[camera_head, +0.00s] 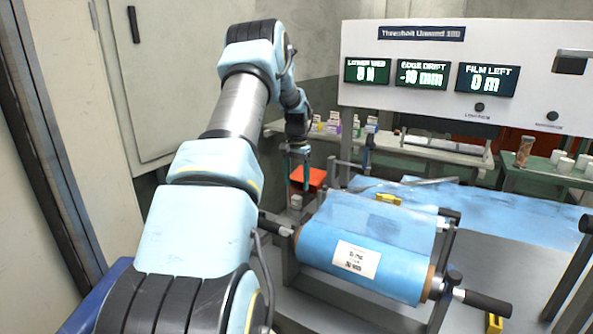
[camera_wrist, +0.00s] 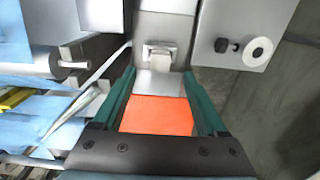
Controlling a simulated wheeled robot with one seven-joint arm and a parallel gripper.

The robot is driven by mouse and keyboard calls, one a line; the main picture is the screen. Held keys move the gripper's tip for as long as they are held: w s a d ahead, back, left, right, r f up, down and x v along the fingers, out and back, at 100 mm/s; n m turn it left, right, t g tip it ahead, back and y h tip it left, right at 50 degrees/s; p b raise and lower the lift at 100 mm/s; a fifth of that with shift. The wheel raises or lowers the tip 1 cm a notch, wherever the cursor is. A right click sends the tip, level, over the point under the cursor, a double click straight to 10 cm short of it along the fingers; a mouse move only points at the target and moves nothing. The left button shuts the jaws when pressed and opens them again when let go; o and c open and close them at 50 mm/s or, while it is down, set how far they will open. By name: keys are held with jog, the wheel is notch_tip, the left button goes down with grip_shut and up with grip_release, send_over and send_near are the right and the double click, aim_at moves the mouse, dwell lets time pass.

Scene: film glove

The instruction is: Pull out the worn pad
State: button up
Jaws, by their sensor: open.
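My gripper (camera_head: 297,170) hangs beyond the left end of the film roll, with its green fingers pointing down. In the wrist view my gripper (camera_wrist: 160,77) is open, with nothing held between the fingers. A small pale block in a grey bracket (camera_wrist: 160,53) lies just ahead of the fingertips, roughly centred between them; I cannot tell for sure whether it is the worn pad. A flat orange surface (camera_wrist: 158,115) shows between the fingers, below them. It also shows in the head view as an orange-red patch (camera_head: 313,178) behind the fingers.
The blue film roll (camera_head: 370,262) with a white label sits on a metal frame at front right. Loose blue film (camera_head: 480,205) spreads behind it. A display panel (camera_head: 460,75) stands at the back. In the wrist view, a roller end (camera_wrist: 70,65) is left and a grey box (camera_wrist: 240,30) right.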

aim_at(297, 197)
notch_tip(297, 197, down, 7)
jog(key=shift+f+p, duration=0.1)
jog(key=shift+p, duration=0.95)
grip_shut()
